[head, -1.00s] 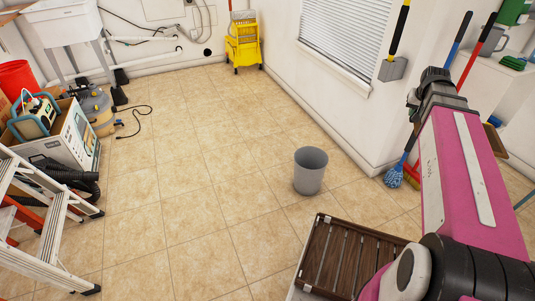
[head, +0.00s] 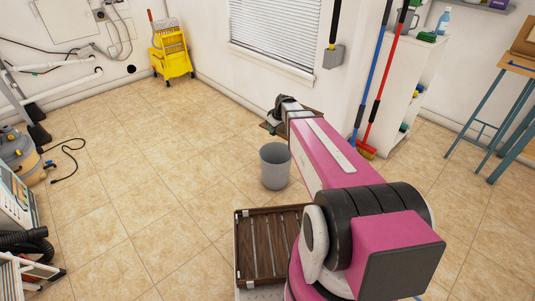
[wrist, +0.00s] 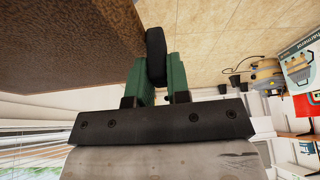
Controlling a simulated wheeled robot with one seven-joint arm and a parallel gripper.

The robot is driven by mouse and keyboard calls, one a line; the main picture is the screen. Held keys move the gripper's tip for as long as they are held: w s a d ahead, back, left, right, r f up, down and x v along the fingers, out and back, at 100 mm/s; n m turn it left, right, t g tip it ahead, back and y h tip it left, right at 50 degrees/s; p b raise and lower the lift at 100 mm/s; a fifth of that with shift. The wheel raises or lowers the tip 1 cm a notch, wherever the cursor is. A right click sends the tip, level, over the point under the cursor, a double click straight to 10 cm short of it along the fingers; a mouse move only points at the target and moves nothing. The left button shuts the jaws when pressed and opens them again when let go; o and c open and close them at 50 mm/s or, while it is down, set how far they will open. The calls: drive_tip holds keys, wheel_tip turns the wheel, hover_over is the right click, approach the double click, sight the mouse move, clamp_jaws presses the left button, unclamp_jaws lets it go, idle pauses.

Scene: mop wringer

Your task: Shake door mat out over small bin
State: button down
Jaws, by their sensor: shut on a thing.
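The door mat is brown and coarse. In the wrist view the mat (wrist: 70,35) fills the upper left, beside the fingers. My gripper (wrist: 156,72) has green fingers shut around a black rounded piece at the mat's edge. In the head view only bits of the mat (head: 268,129) show around the arm's end, and the fingers are hidden there. The small grey bin (head: 275,168) stands upright on the floor, just below the arm's end in the picture. I cannot tell whether the mat is directly above its opening.
A dark slatted wooden tray (head: 262,246) lies near my base, in front of the bin. A red broom (head: 384,85) and a blue-handled tool (head: 373,75) lean at the wall corner. A yellow mop wringer (head: 171,55) stands at the back. The tiled floor left of the bin is clear.

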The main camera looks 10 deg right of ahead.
wheel_tip(320, 180, down, 16)
drive_tip(key=a+n+g+y, duration=0.1)
drive_tip(key=a+n, duration=0.1)
drive_tip(key=n, duration=0.2)
drive_tip(key=shift+s+r+n+g, duration=0.2)
drive_tip(key=shift+s+n+g, duration=0.1)
drive_tip(key=shift+n, duration=0.1)
